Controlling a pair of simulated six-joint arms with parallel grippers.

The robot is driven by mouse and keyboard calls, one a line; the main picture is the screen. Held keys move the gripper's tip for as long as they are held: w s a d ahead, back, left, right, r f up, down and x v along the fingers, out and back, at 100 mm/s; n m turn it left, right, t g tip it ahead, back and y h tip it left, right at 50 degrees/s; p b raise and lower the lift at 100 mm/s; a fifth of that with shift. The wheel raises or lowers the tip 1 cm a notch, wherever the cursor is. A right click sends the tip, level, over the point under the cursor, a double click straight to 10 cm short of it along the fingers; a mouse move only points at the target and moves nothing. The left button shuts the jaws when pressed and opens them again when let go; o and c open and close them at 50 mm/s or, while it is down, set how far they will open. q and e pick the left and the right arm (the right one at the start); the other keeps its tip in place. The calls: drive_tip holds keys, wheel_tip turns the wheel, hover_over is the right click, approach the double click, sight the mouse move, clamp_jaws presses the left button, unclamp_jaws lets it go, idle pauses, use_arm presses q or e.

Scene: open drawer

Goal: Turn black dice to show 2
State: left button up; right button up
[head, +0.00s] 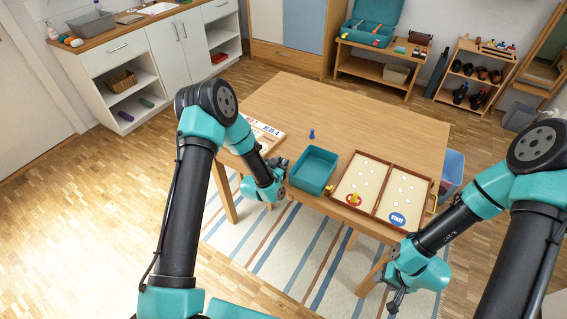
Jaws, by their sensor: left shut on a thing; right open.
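I cannot make out a black dice anywhere in the head view. My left gripper (279,194) is near the table's front edge, left of the teal tray. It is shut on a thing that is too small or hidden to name. My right gripper (396,302) is low at the front right, off the table, open and apart from everything on it.
The wooden table (270,105) holds the teal tray (314,166), a blue pawn (311,134), a small yellow piece (330,189), a hinged game board (382,191) and a white lettered board (266,131) partly behind my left arm. The table's back is clear.

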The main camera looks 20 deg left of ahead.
use_arm(q)
clamp_jaws()
drive_tip(key=shift+w+a+r, duration=0.1)
drive_tip(key=shift+a+r, duration=0.15)
drive_tip(key=shift+r, duration=0.35)
drive_tip(key=r, duration=0.6)
drive_tip(key=shift+a, duration=0.25)
drive_tip(key=w+a, duration=0.1)
drive_tip(key=a, duration=0.5)
drive_tip(key=w+a, duration=0.1)
drive_tip(key=a, duration=0.5)
drive_tip(key=w+a, duration=0.1)
drive_tip(key=a, duration=0.5)
drive_tip(key=shift+w+a+f, duration=0.15)
drive_tip(key=shift+a, duration=0.25)
